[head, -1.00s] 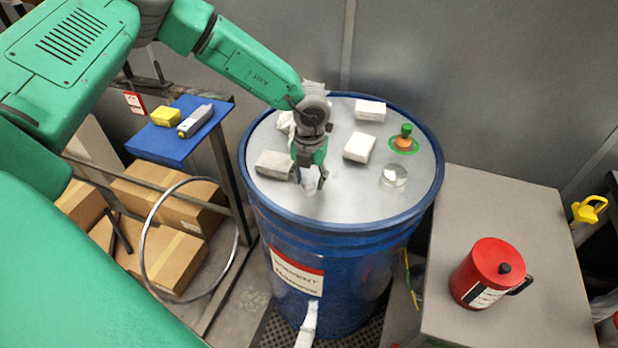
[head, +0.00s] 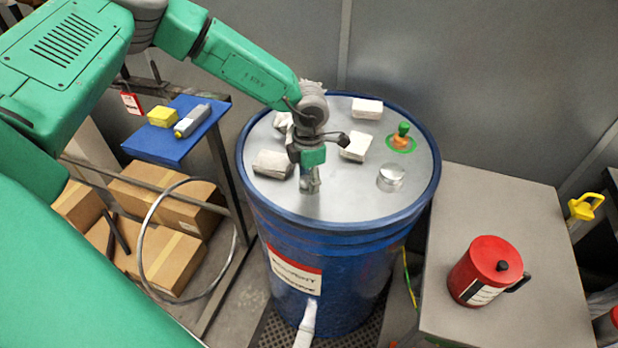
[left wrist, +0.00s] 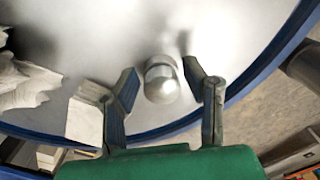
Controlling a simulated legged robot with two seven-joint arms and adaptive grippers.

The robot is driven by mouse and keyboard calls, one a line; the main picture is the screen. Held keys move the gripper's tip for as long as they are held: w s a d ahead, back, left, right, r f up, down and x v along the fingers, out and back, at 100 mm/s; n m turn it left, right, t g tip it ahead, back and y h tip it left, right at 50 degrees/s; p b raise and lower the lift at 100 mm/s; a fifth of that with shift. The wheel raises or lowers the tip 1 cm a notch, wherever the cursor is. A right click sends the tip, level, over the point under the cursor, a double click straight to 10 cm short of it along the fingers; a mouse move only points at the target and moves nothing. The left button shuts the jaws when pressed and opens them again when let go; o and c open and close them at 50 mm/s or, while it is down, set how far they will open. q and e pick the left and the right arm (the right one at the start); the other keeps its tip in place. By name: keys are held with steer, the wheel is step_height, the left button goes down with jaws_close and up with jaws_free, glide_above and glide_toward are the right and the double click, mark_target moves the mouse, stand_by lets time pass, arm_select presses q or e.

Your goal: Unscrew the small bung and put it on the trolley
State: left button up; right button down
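The small silver bung (left wrist: 162,82) stands on the lid of the blue drum (head: 345,207). In the left wrist view it sits between the two fingers of my left gripper (left wrist: 166,84), with a gap on each side. My left gripper (head: 310,183) is open and points down at the lid in the head view, where it largely hides the bung. A blue-topped stand (head: 150,143), seemingly the trolley, is left of the drum. My right gripper is not in view.
A larger silver cap (head: 391,177), an orange-and-green fitting (head: 403,138) and several pale blocks or rags are on the lid. A yellow block (head: 162,116) and a grey tube (head: 193,120) lie on the blue top. A red can (head: 485,270) stands on the grey table (head: 560,290).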

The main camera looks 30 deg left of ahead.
arm_select(q)
steer(key=shift+c, duration=0.4)
steer(key=c, duration=0.7)
steer(key=n, duration=0.4)
steer(key=shift+a+n, duration=0.1)
steer(key=shift+n, duration=0.3)
steer(key=shift+n, duration=0.4)
steer(key=n, duration=0.3)
steer(key=shift+a+n, duration=0.2)
steer(key=shift+n, duration=0.2)
